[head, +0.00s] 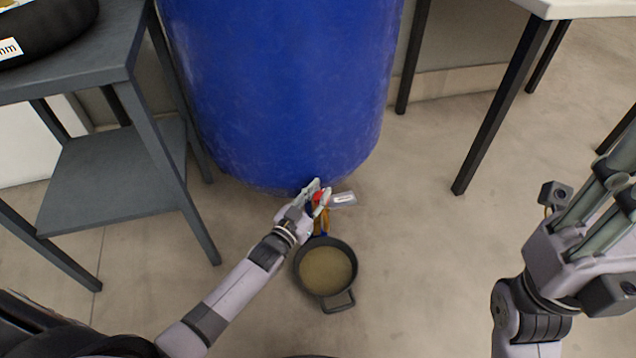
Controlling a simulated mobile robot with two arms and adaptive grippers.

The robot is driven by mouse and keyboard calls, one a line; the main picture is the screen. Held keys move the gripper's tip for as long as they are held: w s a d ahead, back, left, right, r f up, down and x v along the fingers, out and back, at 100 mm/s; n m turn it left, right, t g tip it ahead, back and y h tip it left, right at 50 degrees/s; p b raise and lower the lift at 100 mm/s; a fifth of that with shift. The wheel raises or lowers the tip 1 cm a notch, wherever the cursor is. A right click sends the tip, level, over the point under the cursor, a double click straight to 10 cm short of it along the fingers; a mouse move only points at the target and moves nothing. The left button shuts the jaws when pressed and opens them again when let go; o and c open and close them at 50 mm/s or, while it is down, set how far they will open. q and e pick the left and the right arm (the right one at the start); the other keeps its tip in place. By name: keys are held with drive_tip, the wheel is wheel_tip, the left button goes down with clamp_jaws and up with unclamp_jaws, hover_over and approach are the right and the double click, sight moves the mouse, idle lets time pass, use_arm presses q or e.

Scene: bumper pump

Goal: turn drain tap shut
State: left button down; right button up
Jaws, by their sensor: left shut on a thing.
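A large blue barrel (285,85) stands at the top middle. The drain tap (323,220) sits low at its front; a red part and a brass-coloured spout show, the rest is behind my gripper. My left gripper (318,192) is at the tap and shut on its red handle (319,197). A dark round pan (326,267) with tan liquid in it stands on the floor below the spout. My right gripper (606,180) is at the right edge, away from the tap; its fingers are partly cut off by the frame.
A grey shelf table (110,200) stands at the left with a black round thing (45,30) on top. A small grey tag (343,199) is beside the tap. A white-topped table (575,8) with dark legs is at the upper right. The floor between is clear.

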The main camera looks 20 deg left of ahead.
use_arm(q)
drive_tip(key=shift+d+r+n+t+y+p, duration=0.15)
drive_tip(key=shift+d+n+y+p, duration=0.2)
drive_tip(key=shift+n+y, duration=0.25)
drive_tip(key=shift+d+r+n+t+y+p, duration=0.15)
drive_tip(key=shift+d+n+y+p, duration=0.2)
drive_tip(key=shift+y, duration=0.45)
drive_tip(key=shift+f+y, duration=0.15)
drive_tip(key=shift+y, duration=0.15)
drive_tip(key=c, duration=1.4)
unclamp_jaws()
drive_tip(key=shift+w, duration=0.1)
drive_tip(key=shift+o, duration=1.5)
drive_tip(key=shift+a+f, duration=0.1)
drive_tip(key=shift+a, duration=0.05)
drive_tip(key=shift+a, duration=0.1)
drive_tip(key=s, duration=1.2)
drive_tip(key=shift+a, duration=0.25)
drive_tip(key=shift+f, duration=0.1)
